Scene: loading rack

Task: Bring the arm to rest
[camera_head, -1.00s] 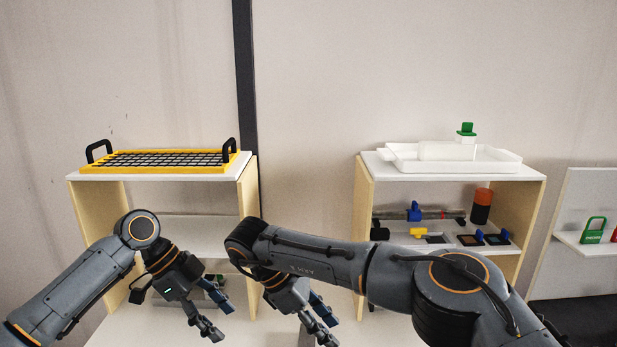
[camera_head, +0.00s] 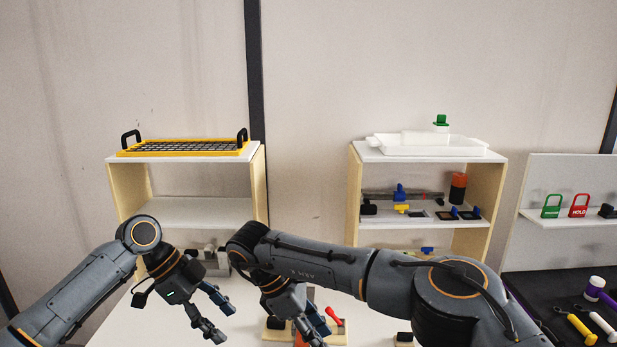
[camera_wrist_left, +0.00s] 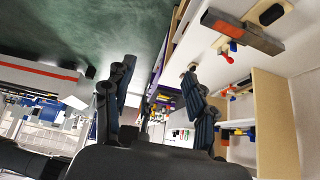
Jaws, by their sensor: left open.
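My left gripper (camera_head: 229,326) hangs low at the lower left of the head view, pointing down and right. Its two fingers are apart with nothing between them. In the left wrist view the fingers (camera_wrist_left: 158,88) also stand wide apart and empty. My right arm reaches across from the lower right, and its gripper (camera_head: 323,335) hangs beside the left one, over the white table (camera_head: 235,325). Its fingers look apart and empty, with the tips near the bottom edge of the picture.
A yellow-rimmed tray (camera_head: 185,148) lies on the left shelf unit (camera_head: 258,190). A white tray (camera_head: 385,147) stands on the right unit (camera_head: 360,205), with small parts below. A board with a red tool (camera_head: 334,316) lies by the right gripper. A dark bench (camera_head: 535,290) with tools is at right.

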